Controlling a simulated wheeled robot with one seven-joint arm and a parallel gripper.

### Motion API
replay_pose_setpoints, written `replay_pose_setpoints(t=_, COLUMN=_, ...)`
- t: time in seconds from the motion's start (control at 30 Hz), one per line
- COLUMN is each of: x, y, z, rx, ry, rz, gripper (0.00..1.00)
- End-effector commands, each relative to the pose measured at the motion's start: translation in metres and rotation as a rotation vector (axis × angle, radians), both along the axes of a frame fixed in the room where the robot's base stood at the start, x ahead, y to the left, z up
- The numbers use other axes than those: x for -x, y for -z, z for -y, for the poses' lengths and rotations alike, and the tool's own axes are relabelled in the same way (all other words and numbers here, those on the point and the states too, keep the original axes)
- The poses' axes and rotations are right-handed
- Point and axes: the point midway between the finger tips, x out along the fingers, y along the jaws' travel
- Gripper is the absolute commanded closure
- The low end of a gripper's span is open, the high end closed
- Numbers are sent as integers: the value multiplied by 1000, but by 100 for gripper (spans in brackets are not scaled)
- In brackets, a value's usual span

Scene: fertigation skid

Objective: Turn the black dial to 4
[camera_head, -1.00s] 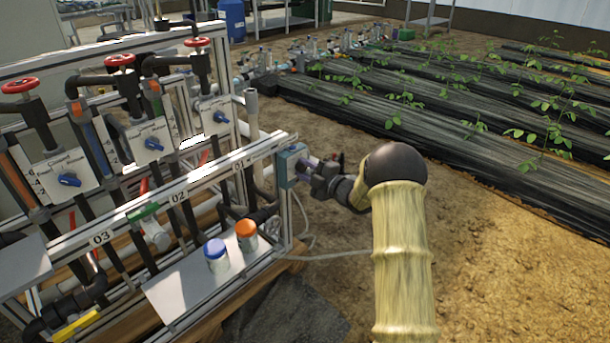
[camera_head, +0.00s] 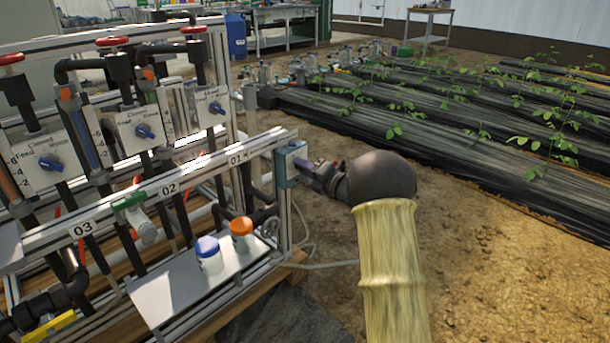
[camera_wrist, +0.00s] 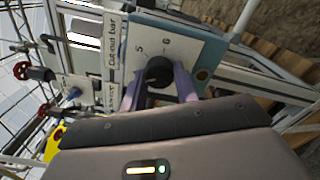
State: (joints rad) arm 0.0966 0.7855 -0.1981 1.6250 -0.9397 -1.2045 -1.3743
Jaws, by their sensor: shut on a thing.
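The black dial (camera_wrist: 158,71) sits on a white face plate (camera_wrist: 141,37) of a blue-grey box (camera_wrist: 203,50) in the wrist view. The figures 5 and 6 show on the plate above the dial; other marks and the pointer are hidden or too small to read. My gripper (camera_wrist: 160,86) has its two purple fingers on either side of the dial, shut on it. In the head view the box (camera_head: 286,164) is at the end of the front rail, with my gripper (camera_head: 306,167) against its right side; the dial is hidden there.
Left of the box stands a metal frame with pipes, red handwheels (camera_head: 113,41) and blue knobs (camera_head: 145,131). Blue-capped (camera_head: 208,254) and orange-capped (camera_head: 242,236) containers stand on a shelf in front. Bare soil lies right of the box, with covered plant beds (camera_head: 420,130) behind.

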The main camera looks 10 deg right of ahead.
Motion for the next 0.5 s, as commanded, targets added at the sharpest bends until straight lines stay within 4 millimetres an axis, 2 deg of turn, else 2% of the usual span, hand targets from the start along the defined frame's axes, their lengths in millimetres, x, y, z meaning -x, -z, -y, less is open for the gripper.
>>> replay_pose_setpoints(t=0.03, x=1, y=5, z=0, rx=16, ry=-1, rz=2, gripper=93)
replay_pose_setpoints(t=0.5, x=1, y=4, z=0, rx=44, ry=-1, rz=21, gripper=93)
